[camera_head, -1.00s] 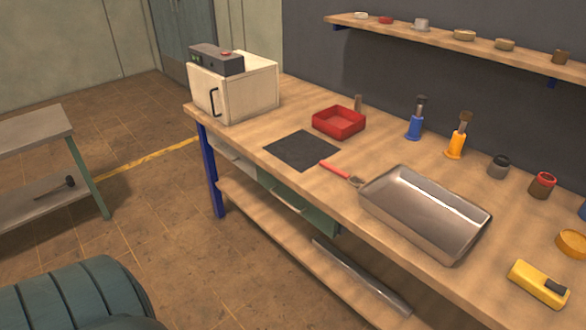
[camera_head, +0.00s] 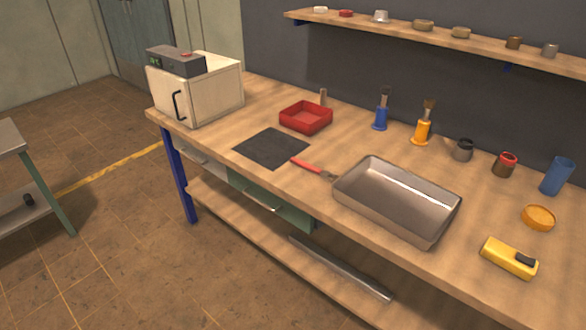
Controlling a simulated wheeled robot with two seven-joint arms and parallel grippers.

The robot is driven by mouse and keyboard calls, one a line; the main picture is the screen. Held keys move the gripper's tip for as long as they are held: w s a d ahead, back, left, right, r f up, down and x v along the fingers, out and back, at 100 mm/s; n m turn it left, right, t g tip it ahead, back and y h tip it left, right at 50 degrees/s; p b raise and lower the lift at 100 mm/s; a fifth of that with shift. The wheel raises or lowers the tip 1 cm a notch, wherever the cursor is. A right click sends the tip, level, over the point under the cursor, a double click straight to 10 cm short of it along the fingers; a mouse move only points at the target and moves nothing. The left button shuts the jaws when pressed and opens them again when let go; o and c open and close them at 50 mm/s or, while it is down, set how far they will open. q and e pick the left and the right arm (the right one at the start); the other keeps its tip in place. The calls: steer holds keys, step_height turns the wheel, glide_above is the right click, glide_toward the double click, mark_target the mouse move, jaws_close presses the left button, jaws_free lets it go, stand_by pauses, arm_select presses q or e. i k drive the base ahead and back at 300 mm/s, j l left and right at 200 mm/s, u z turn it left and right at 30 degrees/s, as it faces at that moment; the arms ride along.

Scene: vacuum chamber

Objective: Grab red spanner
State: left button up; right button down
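A tool with a red handle (camera_head: 307,164) and a dark metal head lies on the wooden workbench, between the black mat and the metal tray. Its head end is close to the tray's left rim; I cannot tell if they touch. It is the only red-handled tool in view, and its head is too small to make out its exact shape. Neither of my grippers shows in the head view.
The workbench (camera_head: 285,92) holds a white chamber box (camera_head: 215,88), a red bin (camera_head: 306,118), a black mat (camera_head: 270,148), a deep metal tray (camera_head: 395,200) and a yellow device (camera_head: 509,257). Brushes, jars and a blue cup (camera_head: 556,176) stand along the back. A shelf (camera_head: 440,38) hangs above.

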mark_target(324, 174)
steer(key=i+j+z, duration=0.25)
steer(key=i, duration=0.4)
steer(key=i+j+z, duration=0.3)
steer(key=i+j, duration=0.2)
steer(key=i, duration=0.05)
